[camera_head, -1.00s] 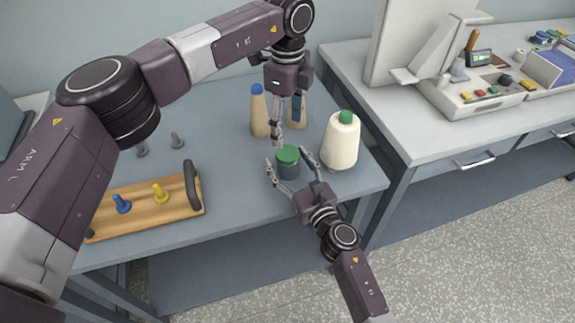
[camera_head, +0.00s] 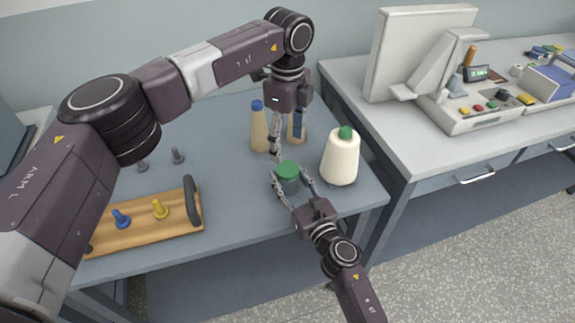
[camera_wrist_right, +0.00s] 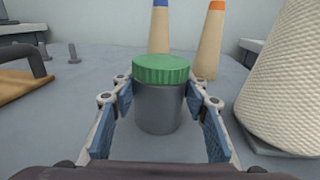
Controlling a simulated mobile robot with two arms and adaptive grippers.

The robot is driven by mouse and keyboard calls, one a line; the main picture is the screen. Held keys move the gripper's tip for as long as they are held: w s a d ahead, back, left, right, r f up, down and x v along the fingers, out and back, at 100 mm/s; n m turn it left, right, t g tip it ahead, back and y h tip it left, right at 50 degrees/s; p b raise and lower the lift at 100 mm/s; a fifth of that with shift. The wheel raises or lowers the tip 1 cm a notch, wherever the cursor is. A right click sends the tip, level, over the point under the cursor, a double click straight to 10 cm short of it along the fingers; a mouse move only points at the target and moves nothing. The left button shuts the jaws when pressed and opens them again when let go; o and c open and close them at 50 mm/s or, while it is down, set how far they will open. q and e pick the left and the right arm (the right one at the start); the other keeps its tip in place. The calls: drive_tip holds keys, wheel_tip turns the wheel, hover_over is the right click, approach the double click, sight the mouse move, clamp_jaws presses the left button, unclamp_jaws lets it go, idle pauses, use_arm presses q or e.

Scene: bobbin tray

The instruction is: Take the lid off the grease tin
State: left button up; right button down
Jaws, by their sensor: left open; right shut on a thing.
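The grease tin (camera_head: 289,186) is a dark grey cylinder standing upright on the bench. Its green ridged lid (camera_head: 287,169) sits on top; lid (camera_wrist_right: 161,69) and tin body (camera_wrist_right: 159,108) also show in the right wrist view. My right gripper (camera_head: 290,177) is shut on the tin body from the near side, one finger on each side, below the lid. My left gripper (camera_head: 276,155) points down just above and behind the lid, open and empty. Its fingers are seen nearly edge-on, and the gap between them and the lid is hard to judge.
A cream yarn cone (camera_head: 341,158) with a green top stands close right of the tin. Behind are a blue-topped bobbin (camera_head: 258,131) and an orange-topped one (camera_wrist_right: 210,45). A wooden tray (camera_head: 143,224) with pegs lies left. Bench between tray and tin is clear.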

sight(288, 169)
use_arm(q)
drive_tip(key=m, duration=1.7)
drive_tip(key=shift+m, duration=0.4)
drive_tip(key=m, duration=0.3)
drive_tip(key=shift+m, duration=0.4)
drive_tip(key=m, duration=0.5)
drive_tip(key=shift+m, duration=0.3)
drive_tip(key=m, duration=0.5)
drive_tip(key=shift+m, duration=0.3)
drive_tip(key=m, duration=0.3)
drive_tip(key=shift+m, duration=0.4)
drive_tip(key=m, duration=0.3)
drive_tip(key=shift+m, duration=0.3)
drive_tip(key=m, duration=0.4)
drive_tip(key=shift+f, duration=0.6)
wheel_tip(288, 169, down, 7)
drive_tip(key=shift+r, duration=0.1)
